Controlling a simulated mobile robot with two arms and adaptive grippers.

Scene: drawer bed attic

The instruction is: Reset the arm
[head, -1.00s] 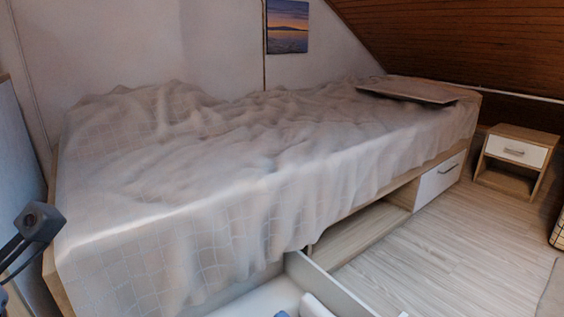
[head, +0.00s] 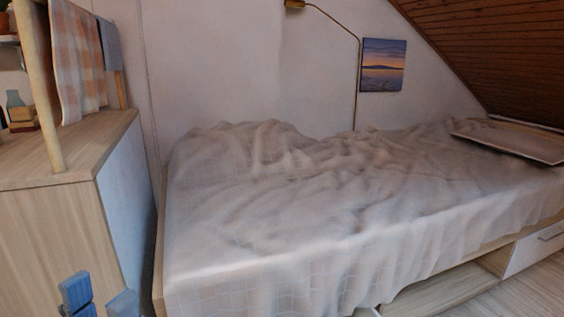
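My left gripper (head: 100,297) shows at the bottom left of the head view. Its two blue finger pads stand apart, with nothing seen between them. It appears in front of the wooden cabinet, left of the bed's near corner. The lower part of the gripper and the arm are cut off by the picture's bottom edge. My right gripper is not in view.
The bed (head: 300,220) with a rumpled pale cover fills the middle and right. A wooden cabinet (head: 50,230) stands at the left. A flat board (head: 510,140) lies on the bed's far end. A picture (head: 382,65) and a brass lamp (head: 345,28) are on the wall.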

